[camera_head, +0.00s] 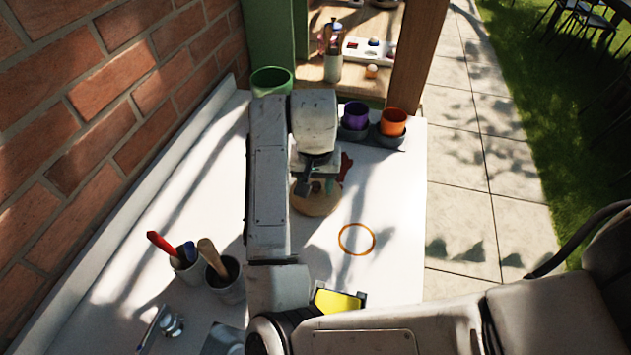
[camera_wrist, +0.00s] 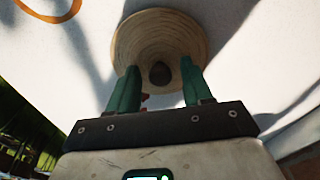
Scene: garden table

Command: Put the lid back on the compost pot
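A round tan lid (camera_head: 312,205) with ring-like grooves lies on the white table under my gripper (camera_head: 318,188).
A purple cup (camera_head: 355,116) and an orange cup (camera_head: 393,122) stand at the back right. An orange ring (camera_head: 356,239) lies right of the lid. Pots with tools (camera_head: 224,280) stand front left. A red object (camera_head: 346,166) is beside the lid. A brick wall borders the left.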

